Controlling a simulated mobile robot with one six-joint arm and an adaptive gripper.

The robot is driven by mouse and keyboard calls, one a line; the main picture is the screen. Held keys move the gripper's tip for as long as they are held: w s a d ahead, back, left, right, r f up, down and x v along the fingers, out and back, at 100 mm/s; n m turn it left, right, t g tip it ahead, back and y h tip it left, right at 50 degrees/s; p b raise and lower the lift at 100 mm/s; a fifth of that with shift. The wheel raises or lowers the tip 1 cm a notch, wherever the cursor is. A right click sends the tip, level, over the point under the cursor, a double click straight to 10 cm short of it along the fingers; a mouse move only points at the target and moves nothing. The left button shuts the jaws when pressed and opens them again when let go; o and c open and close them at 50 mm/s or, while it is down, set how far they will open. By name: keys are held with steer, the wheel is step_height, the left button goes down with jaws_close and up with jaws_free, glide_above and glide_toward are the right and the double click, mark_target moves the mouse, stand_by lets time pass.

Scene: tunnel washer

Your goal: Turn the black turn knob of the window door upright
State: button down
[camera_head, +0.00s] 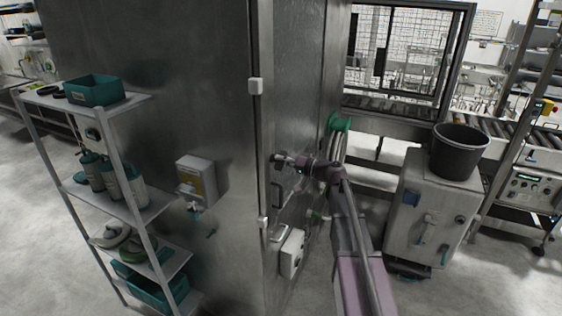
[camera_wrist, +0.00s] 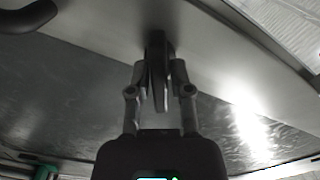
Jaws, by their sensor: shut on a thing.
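The black turn knob (camera_wrist: 157,42) shows in the wrist view as a narrow dark piece on the metal door (camera_wrist: 215,45). My gripper (camera_wrist: 160,85) is shut on it, with one finger on each side. In the wrist picture the knob runs up and down. Its true angle on the door I cannot tell. In the head view my gripper (camera_head: 284,160) is at the front of the tall metal housing, and the knob is too small and covered to make out there.
A dark curved handle (camera_wrist: 28,17) is close by, at the upper left of the wrist view. A shelf rack (camera_head: 125,101) stands left of the housing. A grey cabinet (camera_head: 425,215) with a black bucket (camera_head: 458,152) stands at right. A green hose reel (camera_head: 339,125) is behind my arm.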

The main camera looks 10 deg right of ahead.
steer(key=n, duration=1.2)
stand_by(0.4)
steer(key=c, duration=0.7)
jaws_free()
steer(key=shift+d, duration=0.1)
steer(key=shift+v, duration=5.95)
